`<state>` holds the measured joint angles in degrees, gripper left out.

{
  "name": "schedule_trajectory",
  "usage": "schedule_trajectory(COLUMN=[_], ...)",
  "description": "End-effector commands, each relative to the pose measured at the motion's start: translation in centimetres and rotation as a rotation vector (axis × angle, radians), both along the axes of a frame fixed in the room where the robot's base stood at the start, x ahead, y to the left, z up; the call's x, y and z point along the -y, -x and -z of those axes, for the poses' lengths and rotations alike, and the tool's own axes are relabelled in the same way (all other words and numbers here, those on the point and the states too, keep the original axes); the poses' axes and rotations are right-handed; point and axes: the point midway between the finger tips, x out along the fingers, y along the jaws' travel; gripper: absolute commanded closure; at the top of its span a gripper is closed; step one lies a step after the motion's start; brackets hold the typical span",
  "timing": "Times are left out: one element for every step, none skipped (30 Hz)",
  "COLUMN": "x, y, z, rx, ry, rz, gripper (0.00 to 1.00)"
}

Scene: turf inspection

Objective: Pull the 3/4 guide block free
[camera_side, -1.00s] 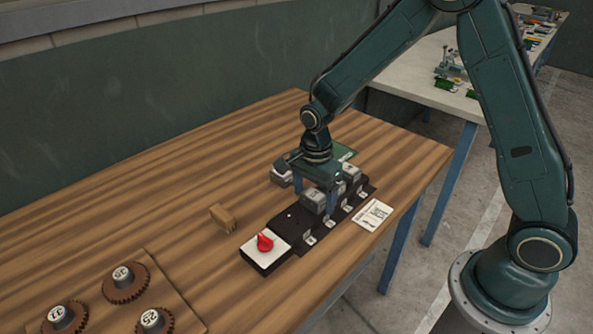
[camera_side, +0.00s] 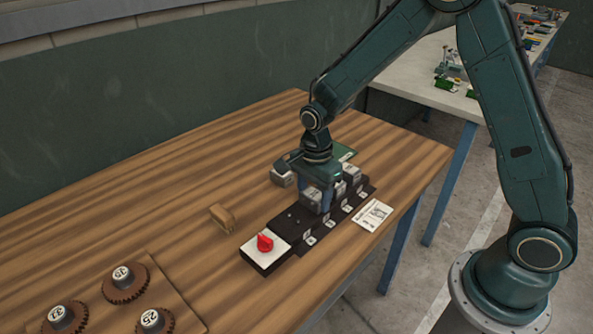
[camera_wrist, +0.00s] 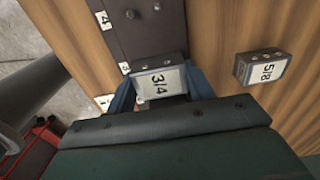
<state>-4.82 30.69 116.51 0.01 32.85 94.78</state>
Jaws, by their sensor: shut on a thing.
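The 3/4 guide block (camera_wrist: 160,82) is a grey metal block with a white label, between the blue fingers of my gripper (camera_wrist: 158,92) in the wrist view. In the side view the block (camera_side: 311,198) is at the dark rail (camera_side: 293,222), with my gripper (camera_side: 318,200) around it from above. My gripper is shut on it. The block's underside is hidden, so I cannot tell whether it still touches the rail. Bare rail with small holes lies beside it.
The 5/8 block (camera_wrist: 263,68) lies loose on the wood beside the rail. More grey blocks (camera_side: 351,174) stand farther along the rail. A red knob (camera_side: 265,242) sits at its near end, with a wooden piece (camera_side: 222,218) to the left and a white card (camera_side: 373,214) to the right.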

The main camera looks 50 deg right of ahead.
Motion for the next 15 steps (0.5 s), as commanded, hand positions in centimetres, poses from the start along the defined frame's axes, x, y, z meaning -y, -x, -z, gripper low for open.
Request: schedule_trajectory(x=[0.00, 0.00, 0.00, 0.00, 0.00, -0.01, -0.01, -0.01, -0.01, -0.01, -0.01, -0.01, -0.01, -0.01, -0.01], y=[-0.06, -0.06, -0.07, -0.07, -0.08, -0.08, -0.09, -0.09, -0.09, -0.10, -0.09, -0.09, -0.09, -0.08, -0.08], z=[-0.16, -0.22, -0.30, -0.37, -0.43, -0.52, -0.59, -0.66, -0.74, -0.81, -0.87, -0.95, -1.02, -1.08, -1.15], rx=[0.002, 0.002, 0.002, 0.003, 0.003, 0.003, 0.003, 0.003, 0.003, 0.004, 0.003, 0.003, 0.003, 0.003, 0.002], ry=[0.000, 0.000, 0.000, 0.000, 0.000, 0.000, 0.000, 0.000, 0.000, 0.000, 0.000, 0.000, 0.000, 0.000, 0.000], rz=[0.000, 0.000, 0.000, 0.000, 0.000, 0.000, 0.000, 0.000, 0.000, 0.000, 0.000, 0.000, 0.000, 0.000, 0.000], gripper=[0.70, 0.70, 0.70, 0.70, 0.70, 0.70, 0.70, 0.70, 0.70, 0.70, 0.70, 0.70, 0.70, 0.70, 0.70])
